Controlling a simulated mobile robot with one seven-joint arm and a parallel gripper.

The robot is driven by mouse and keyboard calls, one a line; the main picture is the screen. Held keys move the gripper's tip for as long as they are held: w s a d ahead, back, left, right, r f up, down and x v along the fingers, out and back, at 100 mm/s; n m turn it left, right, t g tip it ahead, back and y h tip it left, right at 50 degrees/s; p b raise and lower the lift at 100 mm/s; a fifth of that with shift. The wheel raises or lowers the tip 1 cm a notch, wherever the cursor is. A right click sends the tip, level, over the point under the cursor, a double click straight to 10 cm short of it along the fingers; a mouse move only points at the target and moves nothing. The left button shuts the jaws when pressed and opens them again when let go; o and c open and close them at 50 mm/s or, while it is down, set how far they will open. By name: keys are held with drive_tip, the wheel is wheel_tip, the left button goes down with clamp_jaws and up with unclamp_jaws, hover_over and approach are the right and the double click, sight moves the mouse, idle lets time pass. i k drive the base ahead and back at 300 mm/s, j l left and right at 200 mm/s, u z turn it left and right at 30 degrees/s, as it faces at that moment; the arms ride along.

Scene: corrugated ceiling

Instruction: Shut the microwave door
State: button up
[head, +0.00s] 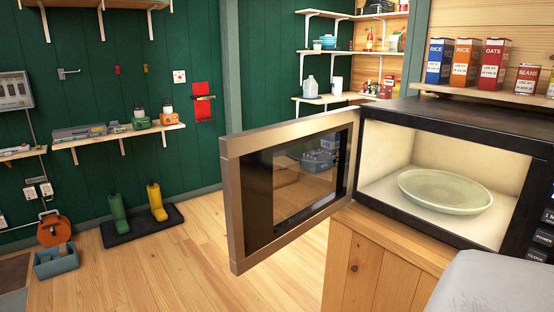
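The microwave (459,118) stands on a wooden cabinet at the right. Its door (233,197) is wide open and swings out to the left, with a bronze-coloured frame and a dark glass window. The lit cavity is cream-coloured and holds a pale green round plate (445,191). Part of the button panel (543,238) shows at the right edge. My gripper is not in view.
The wooden cabinet (378,272) is under the microwave. A shelf with food boxes (466,62) is above it. Open wooden floor (180,270) lies left of the door. A grey rounded shape fills the lower right corner.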

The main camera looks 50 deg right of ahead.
sight(292, 175)
drive_tip(key=i, duration=0.8)
drive_tip(key=i+z, duration=0.1)
drive_tip(key=i, duration=0.7)
drive_tip(key=i+j+z, duration=0.1)
drive_tip(key=i, duration=0.7)
drive_tip(key=j+z, duration=0.1)
drive_tip(key=z, duration=3)
drive_tip(key=k+j+u, duration=0.15)
drive_tip(key=k+j, duration=0.15)
drive_tip(key=k+j+u, duration=0.15)
drive_tip(key=j, duration=0.35)
drive_tip(key=k+j+u, duration=0.1)
drive_tip(key=k+j, duration=0.25)
drive_tip(key=j, duration=0.15)
